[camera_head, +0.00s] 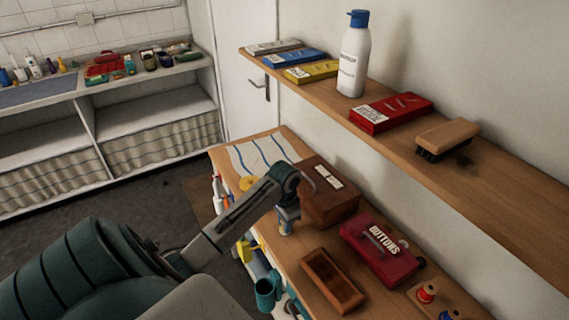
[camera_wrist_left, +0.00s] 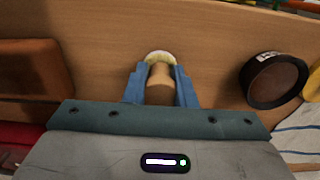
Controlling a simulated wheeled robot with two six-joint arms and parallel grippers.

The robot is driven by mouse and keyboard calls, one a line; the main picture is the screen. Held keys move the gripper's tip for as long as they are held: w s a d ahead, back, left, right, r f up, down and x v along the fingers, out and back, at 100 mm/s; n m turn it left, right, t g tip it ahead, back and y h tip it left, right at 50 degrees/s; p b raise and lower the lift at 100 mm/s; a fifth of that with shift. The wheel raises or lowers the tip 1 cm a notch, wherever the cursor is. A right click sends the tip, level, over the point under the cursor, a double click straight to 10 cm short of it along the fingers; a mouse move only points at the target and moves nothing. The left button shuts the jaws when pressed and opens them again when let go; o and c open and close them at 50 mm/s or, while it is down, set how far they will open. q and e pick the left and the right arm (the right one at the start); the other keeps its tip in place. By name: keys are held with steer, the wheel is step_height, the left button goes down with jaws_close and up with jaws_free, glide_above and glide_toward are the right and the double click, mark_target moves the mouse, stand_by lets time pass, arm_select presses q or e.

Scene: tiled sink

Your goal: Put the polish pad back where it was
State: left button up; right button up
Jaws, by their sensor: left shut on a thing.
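My left gripper (camera_head: 287,216) is low over the wooden bench, between the striped cloth and an open wooden tray. In the left wrist view its blue fingers (camera_wrist_left: 160,88) are shut on a small tan wooden knob with a pale, yellowish rounded rim. This looks like the polish pad (camera_wrist_left: 160,57); its underside is hidden, and I cannot tell whether it touches the bench. A dark round tin (camera_wrist_left: 275,80) with a label stands to the right in the wrist view. My right gripper is not in view.
The wooden tray (camera_head: 332,281), red BUTTONS box (camera_head: 378,252) and brown box (camera_head: 328,192) stand on the bench. A yellow disc (camera_head: 249,184) lies by the striped cloth (camera_head: 262,150). The shelf (camera_head: 490,180) above holds boxes, a white bottle (camera_head: 353,60) and a brush (camera_head: 447,137).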

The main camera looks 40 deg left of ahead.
arm_select(q)
steer(key=o, duration=0.9)
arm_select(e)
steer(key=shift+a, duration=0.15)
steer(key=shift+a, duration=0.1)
arm_select(q)
steer(key=shift+r, duration=0.2)
step_height(320, 180, up, 7)
steer(key=shift+f+b, duration=0.15)
steer(key=shift+b, duration=0.75)
step_height(320, 180, up, 4)
steer(key=p, duration=0.3)
steer(key=shift+p, duration=0.35)
steer(key=shift+r+p, duration=0.6)
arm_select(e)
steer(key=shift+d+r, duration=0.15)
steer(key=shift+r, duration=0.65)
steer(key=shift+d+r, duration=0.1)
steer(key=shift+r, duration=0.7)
